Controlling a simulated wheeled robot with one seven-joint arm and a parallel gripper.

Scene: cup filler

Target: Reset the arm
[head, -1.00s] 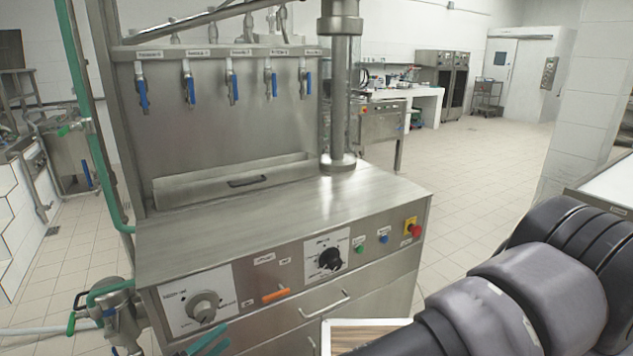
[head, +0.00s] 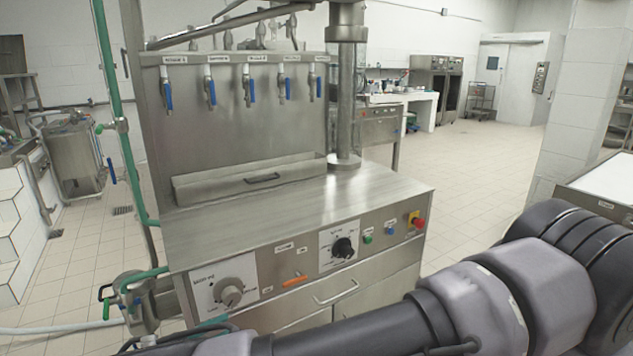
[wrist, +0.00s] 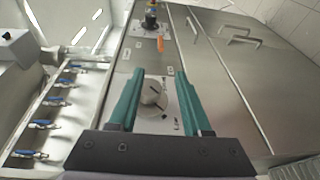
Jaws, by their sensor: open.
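My gripper (wrist: 158,100) shows in the wrist view with its two teal fingers spread apart and nothing between them. Behind the gap is a round grey knob (wrist: 153,93) on the filler's front panel; I cannot tell the distance to it. In the head view my arm (head: 480,300) stretches from the right edge across the bottom, and its gripper end is not clearly seen there. The cup filler (head: 300,225) is a steel machine with several blue-handled taps (head: 210,92) and a front panel with a large knob (head: 230,292) at lower left.
The panel also has a black dial (head: 344,248), an orange handle (head: 295,281) and a red button (head: 418,223). A green pipe (head: 117,125) runs up the machine's left side. Tiled floor is open to the right behind the machine. A white-topped counter (head: 603,182) stands at the right.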

